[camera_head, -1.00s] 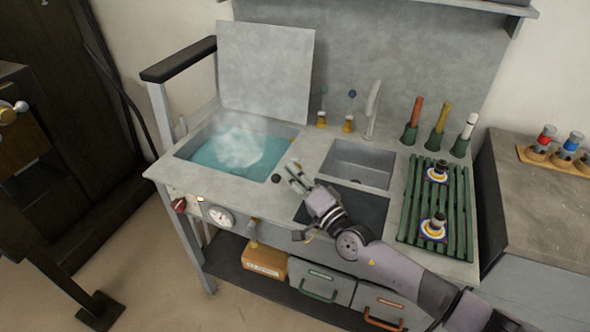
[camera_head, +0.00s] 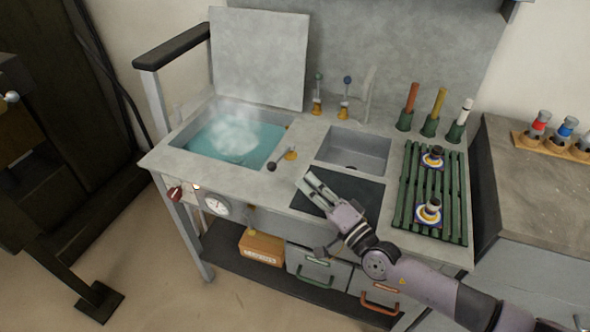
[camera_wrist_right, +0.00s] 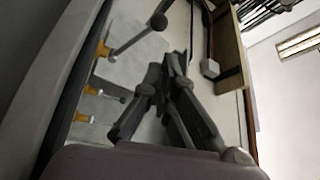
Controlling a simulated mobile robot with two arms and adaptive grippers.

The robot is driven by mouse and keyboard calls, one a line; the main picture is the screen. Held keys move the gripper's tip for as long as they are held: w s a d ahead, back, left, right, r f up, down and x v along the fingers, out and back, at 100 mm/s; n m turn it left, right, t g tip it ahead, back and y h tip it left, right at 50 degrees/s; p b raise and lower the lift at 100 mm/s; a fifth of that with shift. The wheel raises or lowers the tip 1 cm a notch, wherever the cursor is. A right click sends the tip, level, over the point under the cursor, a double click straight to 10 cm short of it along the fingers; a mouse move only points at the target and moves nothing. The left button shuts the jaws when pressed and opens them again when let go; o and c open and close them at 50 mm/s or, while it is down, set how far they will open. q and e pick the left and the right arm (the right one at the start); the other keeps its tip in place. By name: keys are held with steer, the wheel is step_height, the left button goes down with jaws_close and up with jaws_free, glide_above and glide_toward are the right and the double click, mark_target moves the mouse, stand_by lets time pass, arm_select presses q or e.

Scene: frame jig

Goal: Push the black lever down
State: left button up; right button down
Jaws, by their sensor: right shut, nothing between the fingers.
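The black lever (camera_head: 281,160) sits on the counter between the water basin and the small sink. It has a yellow base and a rod tilted low toward the front left, ending in a dark knob. In the right wrist view, the lever (camera_wrist_right: 131,38) is at the upper left. My right gripper (camera_head: 312,179) is shut and empty, right of and in front of the lever, apart from it, over the left part of the dark panel. Its fingers show in the right wrist view (camera_wrist_right: 168,72). My left gripper is not in view.
Two upright levers, with green (camera_head: 318,92) and blue (camera_head: 346,95) knobs, stand behind. A steaming water basin (camera_head: 278,150) is left, a sink (camera_head: 354,151) right. A green rack (camera_head: 405,200) holds two small items. Bare counter lies around the black lever.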

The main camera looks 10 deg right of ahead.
steer(key=shift+v, duration=1.65)
